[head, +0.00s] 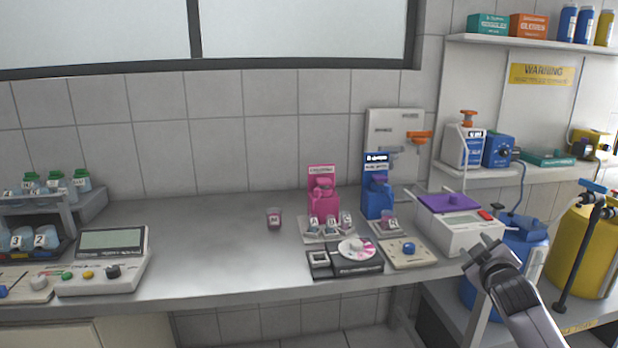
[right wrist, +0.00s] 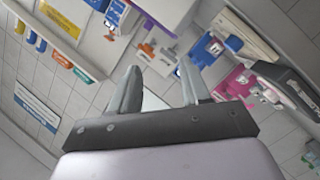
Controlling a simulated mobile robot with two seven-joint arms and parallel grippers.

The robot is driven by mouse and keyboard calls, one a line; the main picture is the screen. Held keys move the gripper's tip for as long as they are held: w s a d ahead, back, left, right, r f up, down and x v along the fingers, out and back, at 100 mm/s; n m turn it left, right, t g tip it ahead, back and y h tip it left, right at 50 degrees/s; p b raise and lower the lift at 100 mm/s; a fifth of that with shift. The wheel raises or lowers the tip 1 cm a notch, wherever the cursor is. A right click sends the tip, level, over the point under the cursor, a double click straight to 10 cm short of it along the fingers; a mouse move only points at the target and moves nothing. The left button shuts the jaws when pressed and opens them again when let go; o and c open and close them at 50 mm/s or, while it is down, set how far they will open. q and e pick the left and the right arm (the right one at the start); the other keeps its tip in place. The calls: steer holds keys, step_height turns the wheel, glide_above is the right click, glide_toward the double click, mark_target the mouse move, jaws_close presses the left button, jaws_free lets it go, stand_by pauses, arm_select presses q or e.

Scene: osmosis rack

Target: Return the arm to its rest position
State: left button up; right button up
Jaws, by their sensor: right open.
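My right gripper (head: 481,250) is at the lower right in the head view, in front of the white device with the purple top (head: 450,203). Its arm comes in from the bottom right. In the right wrist view the gripper (right wrist: 160,85) has its two fingers apart with nothing between them. It appears clear of the bench. My left gripper does not show in either view.
The grey bench (head: 200,240) is bare in its left middle. A small cup (head: 274,218), a pink dispenser (head: 323,194) and a blue dispenser (head: 377,196) stand near the wall. A yellow tank (head: 580,250) and a blue tank (head: 525,252) stand at the right, close to my right arm.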

steer(key=s+a+f+m+g+y, duration=0.1)
steer(key=s+a+f+m+y, duration=0.1)
steer(key=s+a+f, duration=0.5)
steer(key=s+a+f+m+y, duration=0.1)
steer(key=s+a+f+y, duration=0.3)
steer(key=f, duration=0.5)
steer(key=s+a+f+g, duration=0.2)
steer(key=s+a+f, duration=0.2)
steer(key=s, duration=0.9)
steer(key=s+a+f+m+g, duration=0.1)
steer(key=s+a+f, duration=0.3)
steer(key=s, duration=0.9)
step_height(320, 180, down, 3)
steer(key=shift+s+a+f+g, duration=0.1)
steer(key=shift+s+a+g, duration=0.2)
steer(key=shift+g, duration=0.4)
